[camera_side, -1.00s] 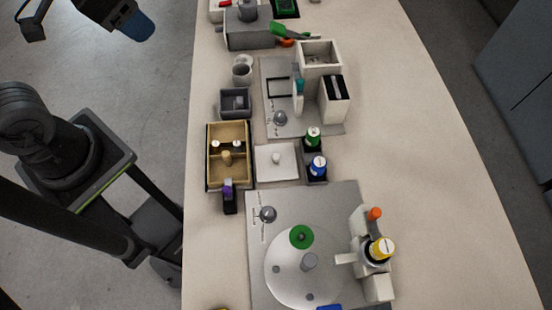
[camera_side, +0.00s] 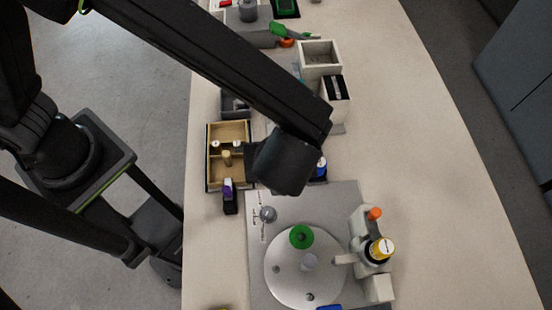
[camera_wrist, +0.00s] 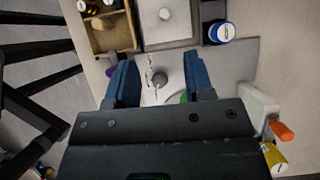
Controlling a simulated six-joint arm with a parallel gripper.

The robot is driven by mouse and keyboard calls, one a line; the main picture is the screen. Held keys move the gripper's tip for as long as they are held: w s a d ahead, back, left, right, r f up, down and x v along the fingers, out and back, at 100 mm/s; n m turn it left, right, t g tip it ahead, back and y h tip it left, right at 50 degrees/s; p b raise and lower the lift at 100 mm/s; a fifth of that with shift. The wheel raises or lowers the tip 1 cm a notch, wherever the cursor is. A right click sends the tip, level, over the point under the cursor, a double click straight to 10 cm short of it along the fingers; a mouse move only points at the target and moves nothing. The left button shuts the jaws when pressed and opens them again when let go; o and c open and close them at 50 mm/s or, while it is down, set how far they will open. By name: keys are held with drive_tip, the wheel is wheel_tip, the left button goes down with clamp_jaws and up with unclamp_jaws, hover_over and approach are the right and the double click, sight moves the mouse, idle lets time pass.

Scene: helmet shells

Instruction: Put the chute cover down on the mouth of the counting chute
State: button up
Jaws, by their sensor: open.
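A flat white square plate with a small knob, which looks like the chute cover (camera_wrist: 178,32), lies at the top of the wrist view. In the side view my wrist hides it. My gripper (camera_wrist: 158,82) is open and empty, its two blue fingers above the grey plate, short of the cover. In the side view the fingers are hidden under my wrist. A cream box with an open top (camera_side: 320,46), possibly the counting chute's mouth, stands farther up the table, clear of my gripper; I cannot be sure it is the chute.
A wooden tray (camera_side: 208,170) with small pegs stands left of the cover. A blue-capped bottle (camera_wrist: 222,32) stands right of it. The table's right side is clear.

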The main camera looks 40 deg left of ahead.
drive_tip(key=x, duration=0.8)
drive_tip(key=shift+f, duration=0.2)
drive_tip(key=shift+d+x, duration=0.2)
drive_tip(key=shift+x, duration=2.4)
drive_tip(key=shift+w, duration=0.2)
clamp_jaws()
